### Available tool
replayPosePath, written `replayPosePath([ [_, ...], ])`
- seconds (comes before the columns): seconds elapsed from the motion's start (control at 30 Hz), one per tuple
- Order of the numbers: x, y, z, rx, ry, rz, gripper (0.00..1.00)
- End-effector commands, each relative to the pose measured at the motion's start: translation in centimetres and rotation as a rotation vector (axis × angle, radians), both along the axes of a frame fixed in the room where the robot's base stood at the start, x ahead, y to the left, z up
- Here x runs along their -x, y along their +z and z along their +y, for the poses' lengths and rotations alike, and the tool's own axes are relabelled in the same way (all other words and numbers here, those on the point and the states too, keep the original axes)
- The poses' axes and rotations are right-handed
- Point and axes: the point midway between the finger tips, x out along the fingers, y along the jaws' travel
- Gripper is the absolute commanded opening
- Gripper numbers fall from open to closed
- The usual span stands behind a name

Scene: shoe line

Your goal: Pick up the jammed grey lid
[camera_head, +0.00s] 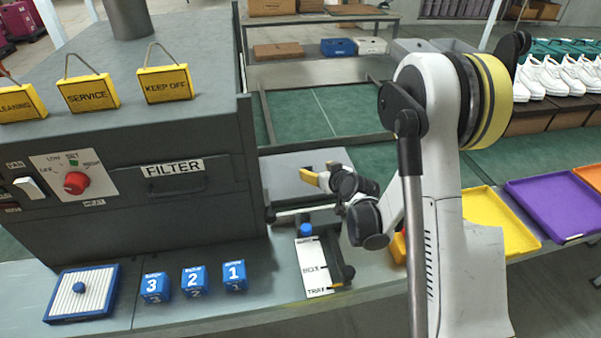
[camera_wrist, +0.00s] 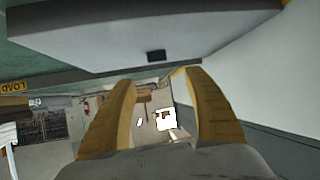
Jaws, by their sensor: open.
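A flat, light grey slab, which looks like the grey lid (camera_head: 285,182), lies at the opening on the right of the dark filter machine in the head view. My gripper (camera_head: 318,171) is in front of it and partly covers it. In the wrist view a pale grey slab with a small black square on its edge, apparently the same lid (camera_wrist: 120,40), spans the top beyond my fingertips. My gripper's yellow fingers (camera_wrist: 160,80) are spread apart with nothing between them. I cannot tell whether they touch the lid.
The dark machine (camera_head: 130,215) stands left of my gripper. Blue numbered blocks (camera_head: 193,281) and a blue-framed filter (camera_head: 82,293) lie on the front bench. A white-labelled control strip (camera_head: 312,265) is below my gripper. Yellow (camera_head: 500,220) and purple (camera_head: 555,205) trays lie right.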

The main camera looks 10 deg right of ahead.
Motion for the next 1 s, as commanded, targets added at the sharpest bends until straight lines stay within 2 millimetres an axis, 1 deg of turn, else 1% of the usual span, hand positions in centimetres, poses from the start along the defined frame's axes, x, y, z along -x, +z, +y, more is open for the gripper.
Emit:
replayPosePath([
  [0.23, -3.4, -2.2, 0.7, 0.000, 0.001, 0.001, 0.61],
  [0.47, -5.0, -3.4, 0.9, 0.001, 0.000, 0.001, 0.61],
  [0.6, -6.7, -5.2, 1.1, 0.000, 0.001, 0.001, 0.61],
  [0.7, -7.9, -5.6, 1.4, 0.000, 0.001, 0.000, 0.61],
  [0.8, -8.3, -5.6, 1.4, 0.000, 0.000, 0.000, 0.61],
  [0.93, -8.3, -5.5, 1.4, 0.000, 0.000, 0.001, 0.61],
  [0.97, -8.3, -5.5, 1.4, 0.000, 0.000, 0.001, 0.60],
  [1.0, -8.3, -5.5, 1.4, 0.000, 0.000, 0.001, 0.47],
])
